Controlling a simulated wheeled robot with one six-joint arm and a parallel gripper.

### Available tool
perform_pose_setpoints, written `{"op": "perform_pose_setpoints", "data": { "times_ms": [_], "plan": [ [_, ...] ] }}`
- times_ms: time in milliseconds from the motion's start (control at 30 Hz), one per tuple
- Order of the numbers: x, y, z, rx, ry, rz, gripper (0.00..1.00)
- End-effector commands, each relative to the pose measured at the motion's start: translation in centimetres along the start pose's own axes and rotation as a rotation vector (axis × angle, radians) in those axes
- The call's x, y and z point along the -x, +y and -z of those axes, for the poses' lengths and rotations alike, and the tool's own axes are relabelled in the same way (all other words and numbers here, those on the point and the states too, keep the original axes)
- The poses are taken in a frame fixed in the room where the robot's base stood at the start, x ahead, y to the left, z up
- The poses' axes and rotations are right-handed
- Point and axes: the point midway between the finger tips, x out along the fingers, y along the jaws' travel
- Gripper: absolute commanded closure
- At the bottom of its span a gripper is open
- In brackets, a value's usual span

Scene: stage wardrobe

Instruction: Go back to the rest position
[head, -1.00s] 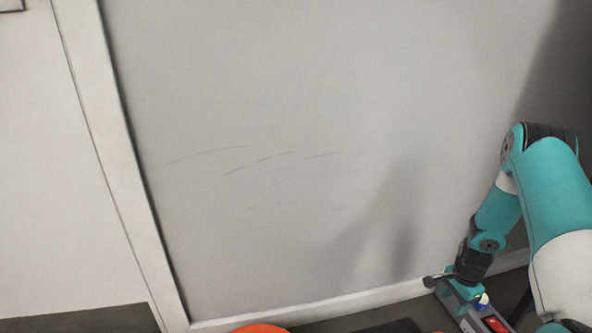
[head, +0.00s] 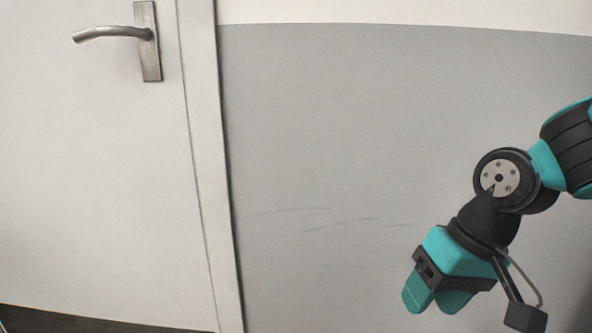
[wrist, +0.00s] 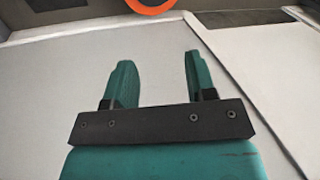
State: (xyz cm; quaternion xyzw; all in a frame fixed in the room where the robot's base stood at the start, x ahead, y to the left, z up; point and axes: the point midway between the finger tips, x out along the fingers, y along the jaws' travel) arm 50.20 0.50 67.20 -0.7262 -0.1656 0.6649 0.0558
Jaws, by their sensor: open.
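My gripper (head: 436,300) is at the lower right in the head view, raised in front of the grey wall and pointing down to the left. In the wrist view my gripper (wrist: 157,75) has its two teal fingers spread apart, with nothing between them. It is open and empty.
A white door with a metal handle (head: 146,38) stands at the left in the head view, beside a white frame (head: 203,150). The scuffed grey wall (head: 330,130) fills the middle. An orange ring-shaped thing (wrist: 151,8) shows at the top edge of the wrist view.

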Motion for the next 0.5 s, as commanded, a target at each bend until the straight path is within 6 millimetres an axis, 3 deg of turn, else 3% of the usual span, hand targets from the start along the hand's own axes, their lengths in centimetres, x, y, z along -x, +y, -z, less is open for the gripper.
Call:
{"op": "perform_pose_setpoints", "data": {
  "times_ms": [100, 300, 500],
  "plan": [
    [2.1, -3.7, -3.7, 0.195, -0.014, 0.027, 0.49],
    [4.4, -7.4, -9.6, 0.479, -0.041, 0.068, 0.49],
    [9.3, -8.7, -8.4, 0.454, -0.042, 0.065, 0.49]
  ]
}}
